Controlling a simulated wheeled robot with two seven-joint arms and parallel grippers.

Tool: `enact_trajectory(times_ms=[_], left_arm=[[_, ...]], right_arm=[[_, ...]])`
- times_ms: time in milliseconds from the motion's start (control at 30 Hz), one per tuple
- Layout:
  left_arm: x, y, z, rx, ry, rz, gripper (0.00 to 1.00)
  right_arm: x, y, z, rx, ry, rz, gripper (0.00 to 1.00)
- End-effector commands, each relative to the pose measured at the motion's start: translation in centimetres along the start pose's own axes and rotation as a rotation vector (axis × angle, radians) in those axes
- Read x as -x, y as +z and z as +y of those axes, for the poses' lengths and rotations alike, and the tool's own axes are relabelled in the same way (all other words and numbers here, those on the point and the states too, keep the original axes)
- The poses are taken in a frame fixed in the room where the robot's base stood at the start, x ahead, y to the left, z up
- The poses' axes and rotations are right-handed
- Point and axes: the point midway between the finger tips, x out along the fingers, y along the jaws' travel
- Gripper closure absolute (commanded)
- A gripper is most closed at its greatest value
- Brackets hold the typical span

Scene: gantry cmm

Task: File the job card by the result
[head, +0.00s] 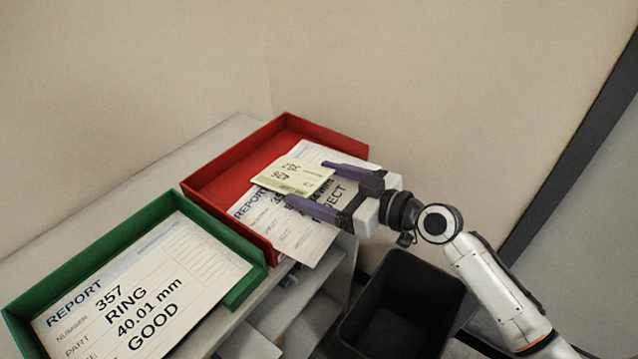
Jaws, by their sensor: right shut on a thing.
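My right gripper (306,182) reaches in from the right and is shut on the pale yellow job card (290,174). The card is over the red tray (228,177); its handwriting is too small to read surely. Beneath it, a white report sheet (305,247) sticks out over the red tray's front edge; its visible large letters end in "JECT", and the card and gripper cover part of it. The green tray (222,228) at the left holds a report (188,268) reading "357", "RING", "40.01 mm", "GOOD". My left gripper is out of view.
Both trays stand side by side on a pale shelf unit (95,210) against the beige wall. A black open bin (400,310) stands on the floor below my right arm. Open shelf compartments show under the trays.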

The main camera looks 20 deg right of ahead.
Motion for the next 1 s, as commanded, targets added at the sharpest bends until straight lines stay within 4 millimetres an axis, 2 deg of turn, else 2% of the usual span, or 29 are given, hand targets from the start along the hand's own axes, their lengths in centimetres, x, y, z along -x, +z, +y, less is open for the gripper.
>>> enact_trajectory(times_ms=[100, 133, 233, 567, 667, 1000], left_arm=[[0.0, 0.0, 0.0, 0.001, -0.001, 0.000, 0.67], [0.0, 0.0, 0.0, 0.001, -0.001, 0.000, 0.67], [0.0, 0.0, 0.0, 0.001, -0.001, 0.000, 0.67], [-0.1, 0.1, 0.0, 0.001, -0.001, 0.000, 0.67], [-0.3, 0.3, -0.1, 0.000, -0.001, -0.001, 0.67], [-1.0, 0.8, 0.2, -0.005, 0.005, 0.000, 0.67]], right_arm=[[0.0, 0.0, 0.0, 0.000, 0.000, 0.000, 0.30], [0.0, 0.0, 0.0, 0.000, 0.000, 0.000, 0.17], [0.0, 0.0, 0.0, 0.000, 0.000, 0.000, 0.00], [0.7, 0.1, 0.1, 0.000, 0.001, -0.001, 0.00], [2.1, 0.2, 0.1, 0.002, 0.001, -0.002, 0.00], [8.5, 0.3, 0.0, 0.002, 0.000, -0.004, 0.00]])
